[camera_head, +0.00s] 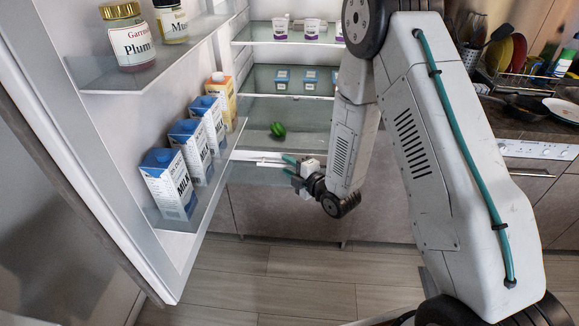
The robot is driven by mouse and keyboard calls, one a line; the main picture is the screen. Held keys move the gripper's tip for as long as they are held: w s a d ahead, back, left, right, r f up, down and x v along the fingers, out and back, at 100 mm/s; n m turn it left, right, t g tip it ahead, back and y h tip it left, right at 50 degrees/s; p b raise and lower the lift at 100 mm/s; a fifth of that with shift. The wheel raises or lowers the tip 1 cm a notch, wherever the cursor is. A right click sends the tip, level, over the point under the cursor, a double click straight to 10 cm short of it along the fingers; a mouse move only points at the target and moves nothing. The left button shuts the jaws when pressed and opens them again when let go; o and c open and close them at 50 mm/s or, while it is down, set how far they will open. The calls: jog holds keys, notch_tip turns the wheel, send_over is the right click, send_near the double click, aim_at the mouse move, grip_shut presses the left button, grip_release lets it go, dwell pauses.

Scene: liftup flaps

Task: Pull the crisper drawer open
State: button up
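The crisper drawer (258,174) is at the bottom of the open fridge, low in the centre of the view. Its front has a pale translucent face with a white strip (262,160) along the top. A green pepper (278,129) shows just above and behind this strip; I cannot tell whether it lies in the drawer or on a shelf.
The open fridge door stands at left, with milk cartons (170,183) on its lower shelf and jars (128,42) above. Fridge shelves hold cups (312,28) and small blue-lidded containers (310,78). A counter with dishes (520,112) is at right. The wooden floor (300,275) is clear in front.

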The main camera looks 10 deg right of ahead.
jog(key=v, duration=0.7)
jog(key=shift+s, duration=0.2)
jog(key=shift+d, duration=0.1)
jog(key=s+d+f+m+g+h, duration=0.3)
jog(key=f+m+g+h, duration=0.15)
jog(key=f, duration=0.45)
jog(key=s+d+r+m+g+h, duration=0.2)
jog(key=s+d+m+g, duration=0.2)
jog(key=d+m+g, duration=0.15)
jog(key=s+r+m+g, duration=0.1)
jog(key=s+r+m, duration=0.5)
jog(key=s+r, duration=0.6)
jog(key=s+r+m+g+h, duration=0.1)
jog(key=s+r+m, duration=0.5)
jog(key=s+r, duration=0.6)
jog(key=shift+s+r+g, duration=0.2)
jog(key=shift+r+g, duration=0.3)
jog(key=shift+r, duration=4.4)
